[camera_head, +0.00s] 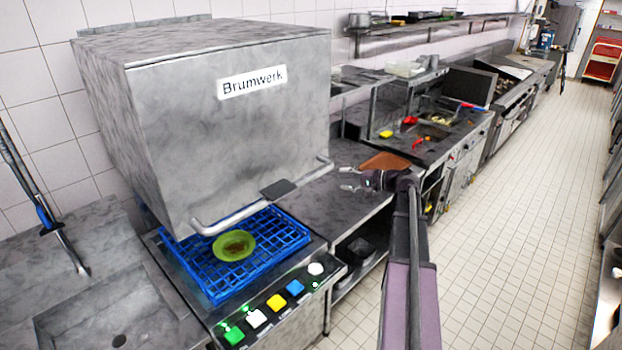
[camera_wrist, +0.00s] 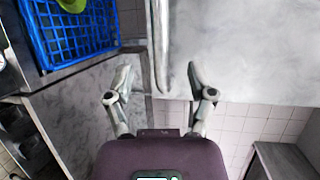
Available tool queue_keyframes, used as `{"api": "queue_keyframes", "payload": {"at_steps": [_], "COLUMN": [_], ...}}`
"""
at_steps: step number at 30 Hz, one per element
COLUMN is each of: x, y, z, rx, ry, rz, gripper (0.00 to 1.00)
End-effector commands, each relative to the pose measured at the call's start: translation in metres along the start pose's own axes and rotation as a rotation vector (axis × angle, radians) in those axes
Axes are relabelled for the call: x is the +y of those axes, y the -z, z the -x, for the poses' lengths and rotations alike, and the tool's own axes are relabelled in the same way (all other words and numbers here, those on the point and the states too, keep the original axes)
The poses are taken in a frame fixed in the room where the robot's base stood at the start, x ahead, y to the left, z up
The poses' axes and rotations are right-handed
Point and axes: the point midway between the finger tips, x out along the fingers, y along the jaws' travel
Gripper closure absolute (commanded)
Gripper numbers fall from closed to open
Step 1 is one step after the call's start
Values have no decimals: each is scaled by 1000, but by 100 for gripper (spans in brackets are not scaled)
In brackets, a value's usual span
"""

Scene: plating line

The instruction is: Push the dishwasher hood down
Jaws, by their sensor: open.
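The dishwasher hood (camera_head: 225,130) is a large grey metal box labelled Brumwerk, raised above the wash bed. A blue rack (camera_head: 196,270) with a green bowl (camera_head: 234,246) sits under the hood. My gripper (camera_head: 346,179) is open and empty, just right of the handle's right end. In the wrist view the handle (camera_wrist: 158,50) passes between and beyond the open fingers (camera_wrist: 157,80); I cannot tell if they touch it.
A button panel (camera_head: 272,305) with several coloured buttons is on the machine's front. A sink (camera_head: 110,315) with a spray hose (camera_head: 45,210) is at left. A counter with a brown board (camera_head: 385,161) lies behind my gripper. The tiled floor (camera_head: 510,240) at right is clear.

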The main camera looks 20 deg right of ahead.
Motion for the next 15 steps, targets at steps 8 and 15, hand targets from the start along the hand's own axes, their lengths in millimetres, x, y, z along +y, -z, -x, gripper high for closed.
{"api": "queue_keyframes", "payload": {"at_steps": [8,15], "x": [1,1], "y": [0,0], "z": [-39,-76], "rx": [-3,-2], "ry": [-1,-1], "rz": [1,1], "gripper": [29,29]}}
